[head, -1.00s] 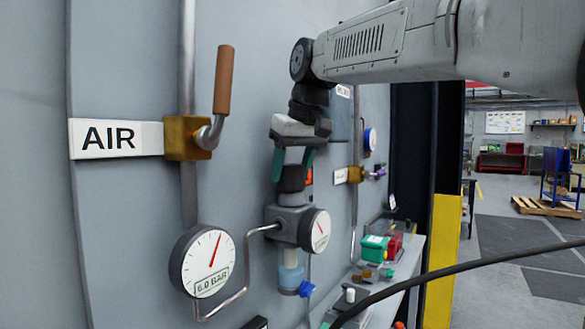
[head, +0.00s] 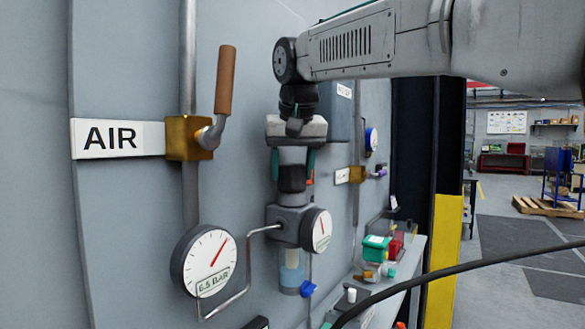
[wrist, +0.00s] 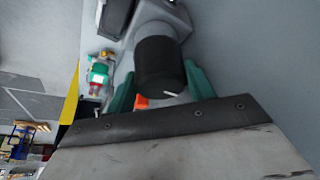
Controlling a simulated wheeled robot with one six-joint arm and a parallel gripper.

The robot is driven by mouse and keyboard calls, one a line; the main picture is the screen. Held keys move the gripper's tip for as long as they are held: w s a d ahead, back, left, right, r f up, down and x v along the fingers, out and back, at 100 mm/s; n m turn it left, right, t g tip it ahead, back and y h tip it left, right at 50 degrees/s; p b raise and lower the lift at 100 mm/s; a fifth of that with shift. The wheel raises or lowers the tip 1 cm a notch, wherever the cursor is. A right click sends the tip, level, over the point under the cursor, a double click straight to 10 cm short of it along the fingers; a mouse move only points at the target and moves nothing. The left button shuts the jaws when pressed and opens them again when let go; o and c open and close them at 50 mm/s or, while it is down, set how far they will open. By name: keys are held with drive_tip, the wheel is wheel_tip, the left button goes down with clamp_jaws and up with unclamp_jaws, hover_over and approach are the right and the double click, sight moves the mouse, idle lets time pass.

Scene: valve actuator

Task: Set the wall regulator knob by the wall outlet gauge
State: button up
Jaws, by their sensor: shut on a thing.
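The regulator knob (head: 292,178) is a black cylinder on top of the grey regulator body (head: 290,222). My gripper (head: 293,162) comes down from above and is shut on the knob, with a green-tipped finger on each side. In the wrist view the black knob (wrist: 160,68) shows a white mark and sits between the green fingers (wrist: 160,92). The wall outlet gauge (head: 204,262) at lower left has a red needle pointing to the upper right and a label reading about 6.5 BAR. A smaller gauge (head: 320,230) is on the regulator's right face.
An AIR sign (head: 115,138) and a brass valve with an orange-brown handle (head: 224,80) stand left of my gripper. A bent pipe (head: 245,262) joins gauge and regulator. A black cable (head: 450,270) crosses the lower right. A bench with parts (head: 395,290) lies below.

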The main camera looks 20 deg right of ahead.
drive_tip(key=o, duration=1)
